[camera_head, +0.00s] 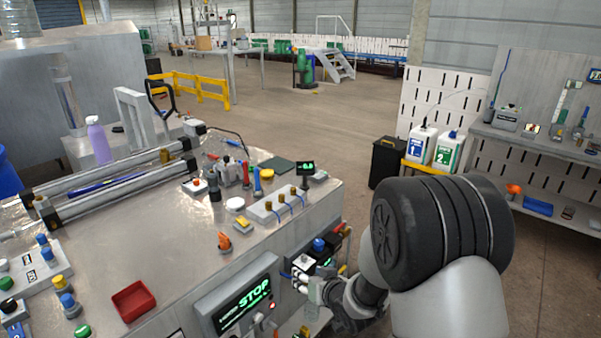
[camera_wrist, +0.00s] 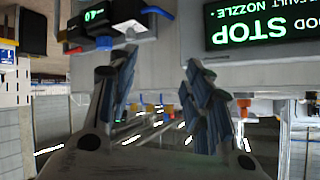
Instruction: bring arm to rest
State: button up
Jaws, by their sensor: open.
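My gripper (camera_wrist: 160,70) is open, with its two fingers spread apart and nothing between them in the wrist view. In the head view my gripper (camera_head: 314,290) is at the front face of the metal workbench (camera_head: 180,215), partly hidden by my wrist. My arm bends in from the lower right. The lit green STOP display (camera_head: 245,300) is just left of my gripper. It also shows upside down in the wrist view (camera_wrist: 240,28).
A small red tray (camera_head: 133,301), a purple spray bottle (camera_head: 99,141) and several small bottles and knobs stand on the bench top. Fittings with a blue knob (camera_head: 319,244) are close above my gripper. A black bin (camera_head: 386,162) stands behind. Open floor lies beyond the bench.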

jog(key=s+d+r+m+g+h, duration=0.1)
jog(key=s+d+r+h, duration=0.1)
jog(key=s+d+r, duration=0.4)
jog(key=s+d+r+g+h, duration=0.1)
jog(key=s+d+r+h, duration=0.1)
jog(key=s+d+r, duration=0.45)
jog(key=s+r+g, duration=0.2)
jog(key=s+r, duration=0.1)
jog(key=s, duration=0.8)
jog(key=s+r+g, duration=0.1)
jog(key=s+r, duration=0.2)
jog(key=s, duration=0.8)
jog(key=shift+s+a+r+m+g+h, duration=0.15)
jog(key=shift+s+a+m+g+h, duration=0.15)
jog(key=shift+s+a+m+g, duration=0.1)
jog(key=shift+c, duration=0.3)
